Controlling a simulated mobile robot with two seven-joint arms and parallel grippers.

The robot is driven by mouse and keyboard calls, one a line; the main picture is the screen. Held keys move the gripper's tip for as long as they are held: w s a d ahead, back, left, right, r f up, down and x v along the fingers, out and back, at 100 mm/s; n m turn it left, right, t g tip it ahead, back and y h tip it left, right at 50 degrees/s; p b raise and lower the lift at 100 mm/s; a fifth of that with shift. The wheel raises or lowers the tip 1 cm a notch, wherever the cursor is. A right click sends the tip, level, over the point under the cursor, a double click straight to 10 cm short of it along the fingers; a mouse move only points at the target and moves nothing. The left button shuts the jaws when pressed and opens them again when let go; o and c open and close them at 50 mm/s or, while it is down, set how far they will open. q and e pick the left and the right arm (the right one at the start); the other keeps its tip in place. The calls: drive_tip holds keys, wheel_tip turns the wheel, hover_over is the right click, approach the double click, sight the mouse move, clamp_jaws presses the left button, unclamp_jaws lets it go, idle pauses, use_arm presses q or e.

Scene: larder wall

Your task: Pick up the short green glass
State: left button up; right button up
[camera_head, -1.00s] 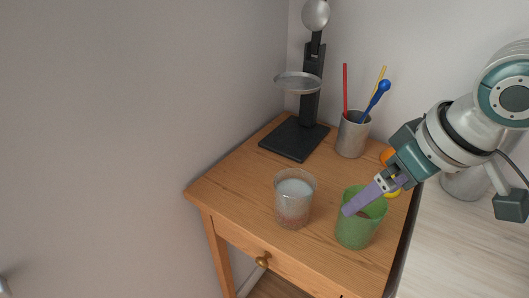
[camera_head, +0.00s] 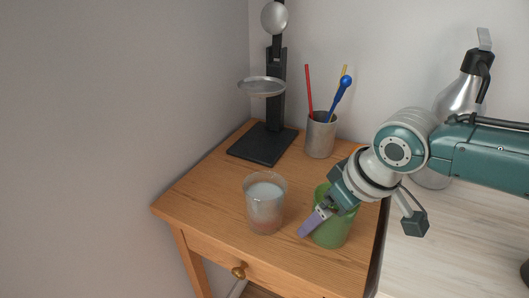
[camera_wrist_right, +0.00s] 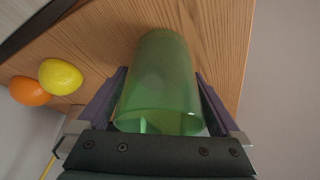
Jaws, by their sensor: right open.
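The short green glass (camera_head: 335,230) stands upright on the small wooden table near its right front corner. In the right wrist view the green glass (camera_wrist_right: 160,85) lies between the two purple fingers of my right gripper (camera_wrist_right: 160,105), with a finger on each side. My right gripper (camera_head: 318,219) is open at the glass in the head view and hides part of its upper side. Whether the fingers touch the glass is hard to tell. My left gripper is not in view.
A clear glass (camera_head: 265,205) stands left of the green one. A dark scale-like stand (camera_head: 266,145) and a grey cup (camera_head: 320,138) with sticks are behind. A lemon (camera_wrist_right: 60,76) and an orange (camera_wrist_right: 29,91) lie nearby. A silver jug (camera_head: 460,95) stands at right.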

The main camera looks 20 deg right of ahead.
drive_tip(key=c, duration=1.3)
drive_tip(key=shift+r, duration=0.1)
drive_tip(key=shift+c, duration=0.7)
